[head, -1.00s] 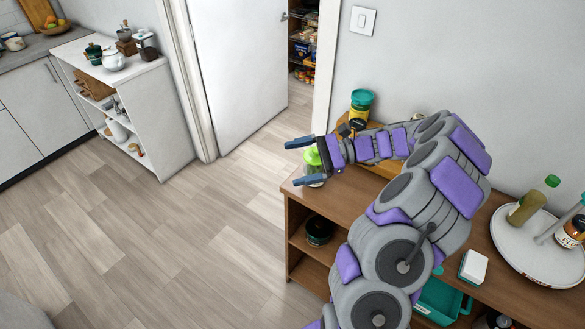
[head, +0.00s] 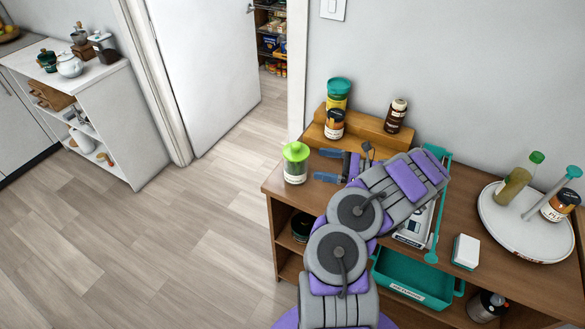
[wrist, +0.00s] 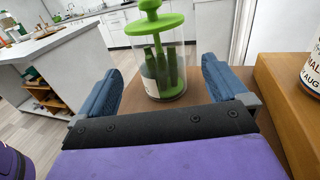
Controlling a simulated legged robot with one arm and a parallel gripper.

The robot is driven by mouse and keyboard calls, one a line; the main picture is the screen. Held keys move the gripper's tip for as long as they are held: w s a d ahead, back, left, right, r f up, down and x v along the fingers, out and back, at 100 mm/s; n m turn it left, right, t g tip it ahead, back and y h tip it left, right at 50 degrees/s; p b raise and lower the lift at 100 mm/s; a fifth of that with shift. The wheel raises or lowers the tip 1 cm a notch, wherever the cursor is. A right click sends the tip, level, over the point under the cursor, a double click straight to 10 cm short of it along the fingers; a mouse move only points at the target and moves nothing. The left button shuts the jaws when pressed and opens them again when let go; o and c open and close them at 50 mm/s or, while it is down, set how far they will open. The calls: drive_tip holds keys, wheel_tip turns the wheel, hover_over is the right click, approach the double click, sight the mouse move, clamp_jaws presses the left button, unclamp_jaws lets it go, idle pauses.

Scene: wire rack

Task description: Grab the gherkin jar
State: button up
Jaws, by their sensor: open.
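The gherkin jar (head: 296,164) is a clear jar with a bright green lid, standing upright on the left corner of the wooden shelf unit's top. In the wrist view the jar (wrist: 163,70) shows dark green gherkins inside and a green handle on top. It stands just ahead of my gripper, between the lines of the two blue fingers. My gripper (head: 328,166) is open and empty, to the right of the jar in the head view, its fingers pointing at it. In the wrist view my gripper (wrist: 162,88) has its fingers wide apart, not touching the jar.
A wooden step riser (head: 370,127) stands behind my gripper with a teal-lidded jar (head: 338,93) and brown-labelled jars (head: 334,124) on it. Its edge (wrist: 285,110) is close on the right in the wrist view. A round white tray (head: 525,240) holds bottles at the right.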

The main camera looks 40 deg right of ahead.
sight(305, 163)
drive_tip(key=w, duration=0.2)
drive_tip(key=shift+w+a+f+b, duration=0.25)
drive_tip(key=shift+w+b, duration=0.05)
drive_tip(key=shift+b, duration=0.05)
drive_tip(key=a, duration=0.1)
drive_tip(key=w+a, duration=0.1)
drive_tip(key=w+a+b, duration=0.1)
drive_tip(key=a, duration=0.1)
drive_tip(key=shift+r, duration=0.15)
drive_tip(key=b+x, duration=0.1)
drive_tip(key=x, duration=0.2)
drive_tip(key=shift+w, duration=0.15)
drive_tip(key=shift+w+d+f, duration=0.1)
drive_tip(key=shift+d+f, duration=0.15)
drive_tip(key=shift+d, duration=0.25)
drive_tip(key=shift+a+r, duration=0.15)
drive_tip(key=shift+a, duration=0.45)
drive_tip(key=c, duration=0.6)
drive_tip(key=shift+d, duration=0.4)
drive_tip(key=c, duration=0.6)
drive_tip(key=shift+c, duration=1.2)
drive_tip(key=shift+a, duration=0.15)
